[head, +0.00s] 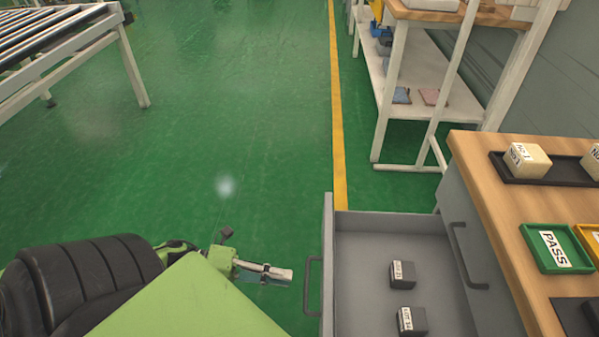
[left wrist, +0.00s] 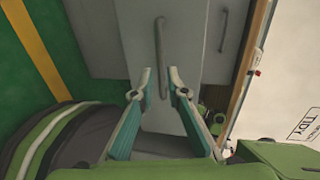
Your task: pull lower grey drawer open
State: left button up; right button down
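The lower grey drawer (head: 375,222) stands pulled out from the cabinet in the head view, its inside showing. Its front carries a grey bar handle (head: 312,286). My left gripper (head: 255,254) is open, just left of this handle, with a small gap between. In the left wrist view my open fingers (left wrist: 160,80) appear on either side of the lower part of the handle (left wrist: 158,45), with nothing held. Two dark labelled blocks, one farther back (head: 402,274) and one nearer (head: 411,320), lie in the drawer. My right gripper is in neither view.
A closed upper drawer's handle (head: 466,256) shows on the cabinet face. The wooden top (head: 490,215) holds a black tray (head: 567,172) with pale blocks and a green PASS tray (head: 553,250). A white shelf unit stands behind. Green floor left of the drawer is clear.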

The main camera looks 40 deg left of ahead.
pick_arm(q)
jog(key=v, duration=0.5)
jog(key=shift+a+r, duration=0.1)
jog(key=shift+s, duration=0.1)
dwell(0.4)
